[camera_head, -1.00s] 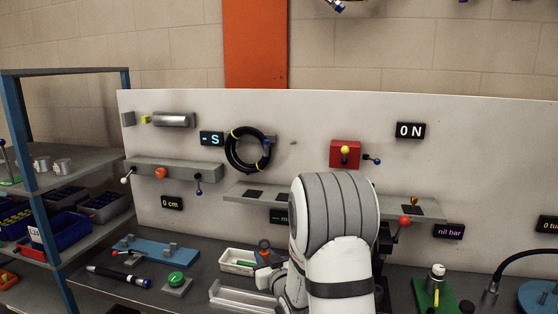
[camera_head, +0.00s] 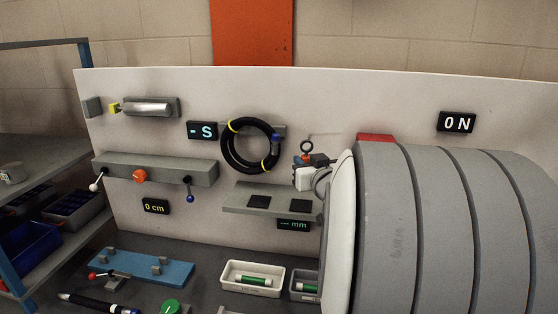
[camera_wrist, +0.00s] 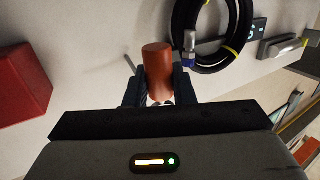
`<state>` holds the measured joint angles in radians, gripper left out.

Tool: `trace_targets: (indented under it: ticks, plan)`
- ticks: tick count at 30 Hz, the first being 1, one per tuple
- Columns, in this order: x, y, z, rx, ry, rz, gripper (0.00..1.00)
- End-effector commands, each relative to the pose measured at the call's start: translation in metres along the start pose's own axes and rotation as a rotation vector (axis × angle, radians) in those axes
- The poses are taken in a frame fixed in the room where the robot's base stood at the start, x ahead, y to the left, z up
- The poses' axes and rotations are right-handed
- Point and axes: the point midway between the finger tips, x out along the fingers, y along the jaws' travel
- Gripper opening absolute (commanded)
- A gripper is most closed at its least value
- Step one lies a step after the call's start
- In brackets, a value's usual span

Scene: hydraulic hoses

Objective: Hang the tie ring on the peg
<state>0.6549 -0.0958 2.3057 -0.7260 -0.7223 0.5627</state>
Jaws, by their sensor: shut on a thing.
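The loop itself is not clear in the wrist view. A thin grey peg (camera_wrist: 129,66) sticks out of the white board, just left of the orange-red body in the wrist view.
A coiled black hose (camera_head: 235,160) with yellow ties hangs on the board left of my gripper. It also shows in the wrist view (camera_wrist: 183,20). A red block (camera_wrist: 20,80) is on the board at left there. A grey shelf (camera_head: 234,203) lies below the gripper.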

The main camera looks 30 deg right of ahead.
Motion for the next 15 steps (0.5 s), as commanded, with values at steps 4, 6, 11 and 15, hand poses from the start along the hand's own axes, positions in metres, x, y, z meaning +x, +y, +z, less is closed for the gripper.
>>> trace_targets:
  ticks: [4, 6, 11, 15]
  plan:
    - [0.009, 0.004, 0.001, 0.000, 0.000, -0.001, 0.00]
    - [0.013, 0.005, 0.001, 0.000, 0.000, -0.002, 0.00]
    - [0.022, 0.007, 0.001, 0.000, 0.000, -0.006, 0.00]
    - [0.030, 0.010, 0.001, -0.001, 0.001, -0.008, 0.00]
